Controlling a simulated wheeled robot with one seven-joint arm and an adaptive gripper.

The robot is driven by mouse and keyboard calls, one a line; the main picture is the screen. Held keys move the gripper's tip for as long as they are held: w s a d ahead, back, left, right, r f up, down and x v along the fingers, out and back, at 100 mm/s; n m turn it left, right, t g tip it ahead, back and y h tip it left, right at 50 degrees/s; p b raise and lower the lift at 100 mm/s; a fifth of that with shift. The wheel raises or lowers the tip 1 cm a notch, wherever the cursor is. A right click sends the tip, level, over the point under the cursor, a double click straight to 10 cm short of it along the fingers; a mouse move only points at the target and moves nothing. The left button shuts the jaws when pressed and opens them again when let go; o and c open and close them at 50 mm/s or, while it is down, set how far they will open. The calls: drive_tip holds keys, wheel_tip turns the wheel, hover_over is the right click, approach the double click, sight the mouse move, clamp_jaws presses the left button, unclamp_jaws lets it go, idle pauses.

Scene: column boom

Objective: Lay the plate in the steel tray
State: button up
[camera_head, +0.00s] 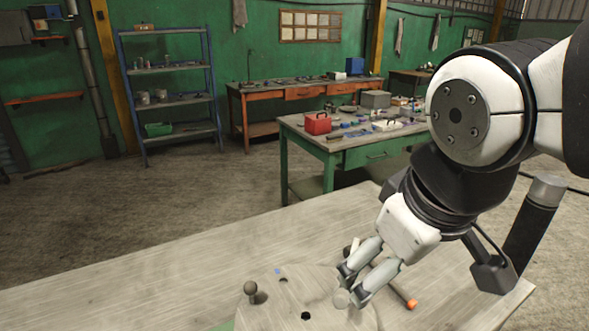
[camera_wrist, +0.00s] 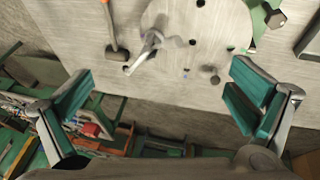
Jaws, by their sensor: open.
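A round, pale plate (camera_head: 262,315) with holes and small posts lies at the front of the bench, cut off by the bottom edge. It also shows at the top of the wrist view (camera_wrist: 205,22). One post with a dark round knob (camera_head: 251,289) stands on its left side. My gripper (camera_head: 346,284) is over the plate's right side, pointing down. In the wrist view its two green-padded fingers (camera_wrist: 160,92) are wide apart with nothing between them. A grey metal handle-like piece (camera_wrist: 150,44) stands at the plate's edge. I cannot make out a steel tray with certainty.
The pale bench top (camera_head: 150,280) is bare left of the plate. A hammer-like tool (camera_wrist: 116,30) with an orange end (camera_head: 411,304) lies right of the plate in the head view. A dark block (camera_wrist: 275,17) lies at top right. A green workbench (camera_head: 345,158) stands beyond.

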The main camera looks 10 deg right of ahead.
drive_tip(key=s+d+m, duration=0.2)
drive_tip(key=m, duration=0.1)
drive_tip(key=s+d+m, duration=0.1)
drive_tip(key=m, duration=0.1)
drive_tip(key=shift+s+d+t, duration=0.15)
drive_tip(key=shift+s+t, duration=0.15)
idle(0.9)
